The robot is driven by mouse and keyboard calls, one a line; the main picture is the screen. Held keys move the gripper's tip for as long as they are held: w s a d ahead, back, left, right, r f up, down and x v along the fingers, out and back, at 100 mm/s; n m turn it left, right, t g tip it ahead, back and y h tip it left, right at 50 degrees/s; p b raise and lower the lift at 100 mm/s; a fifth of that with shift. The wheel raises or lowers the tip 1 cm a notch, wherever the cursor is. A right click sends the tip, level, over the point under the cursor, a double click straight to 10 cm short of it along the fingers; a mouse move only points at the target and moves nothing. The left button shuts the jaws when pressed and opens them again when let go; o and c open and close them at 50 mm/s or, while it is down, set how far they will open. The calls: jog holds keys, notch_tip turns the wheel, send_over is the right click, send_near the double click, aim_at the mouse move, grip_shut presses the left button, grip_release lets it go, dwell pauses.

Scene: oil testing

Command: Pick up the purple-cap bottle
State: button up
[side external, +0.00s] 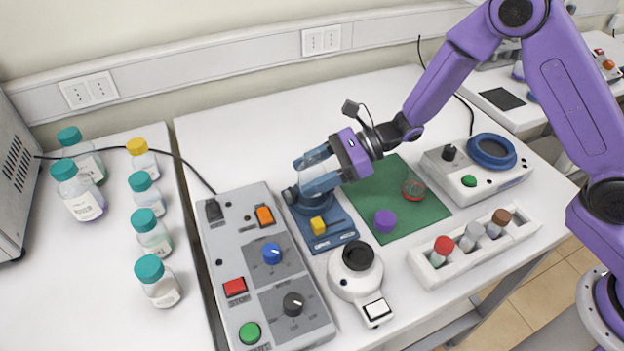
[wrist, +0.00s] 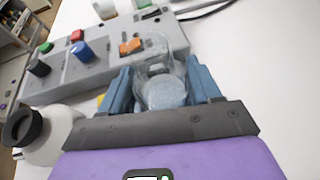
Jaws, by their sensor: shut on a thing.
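A purple cap (side external: 385,220) sits on the green mat (side external: 432,208) in the side view; I cannot make out a bottle body under it. My gripper (side external: 302,177) is to its upper left, away from it. The blue fingers are shut on a clear glass vessel (side external: 314,160), near a small blue device (side external: 337,239) with a yellow knob. In the wrist view the clear glass vessel (wrist: 163,88) is between the fingers of my gripper (wrist: 160,75). The purple cap is not visible there.
A red-marked clear glass (side external: 413,188) sits on the mat. A white rack (side external: 475,258) with several capped vials stands right of the purple cap, and a white round device (side external: 354,279) to its lower left. A grey control box (side external: 243,223) and several teal-cap bottles (side external: 152,233) are left.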

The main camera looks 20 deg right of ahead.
jog(key=s+d+r, duration=0.8)
jog(key=s+r, duration=0.2)
jog(key=s, duration=0.1)
jog(key=shift+s+r, duration=0.15)
jog(key=shift+s, duration=0.05)
